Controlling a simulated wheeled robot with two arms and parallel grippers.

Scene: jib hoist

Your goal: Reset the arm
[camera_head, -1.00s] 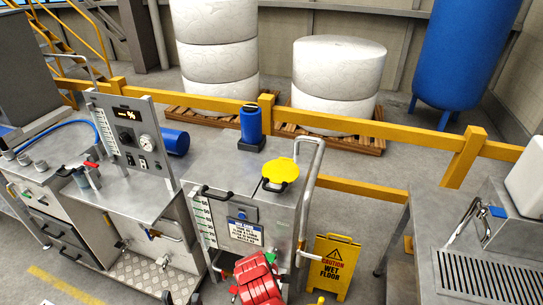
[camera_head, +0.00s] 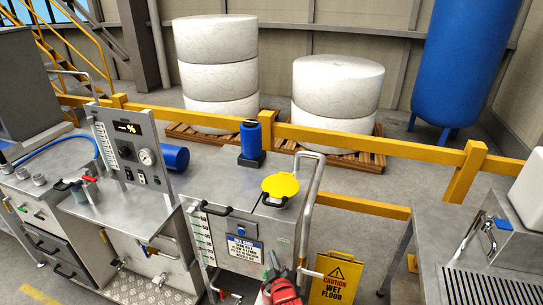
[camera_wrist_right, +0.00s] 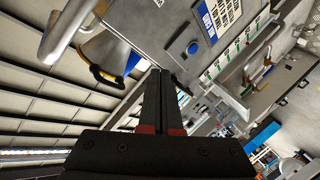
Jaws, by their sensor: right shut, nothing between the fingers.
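My right arm shows as a red link at the bottom centre of the head view. Its dark gripper (camera_head: 272,262) points upward in front of the steel cabinet (camera_head: 286,226) with the round yellow lid (camera_head: 281,187). In the right wrist view the two black fingers (camera_wrist_right: 161,75) lie together, shut and empty. Beyond them in that view are the cabinet's front with a blue button (camera_wrist_right: 193,48) and a label. I cannot tell the exact gap between fingertips and cabinet, but no contact shows. My left gripper is in neither view.
A yellow wet floor sign (camera_head: 337,281) stands right of the cabinet. A control panel (camera_head: 128,148) on a steel bench is to the left. A steel table (camera_head: 432,238) is at the right. A yellow rail (camera_head: 370,148) runs behind.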

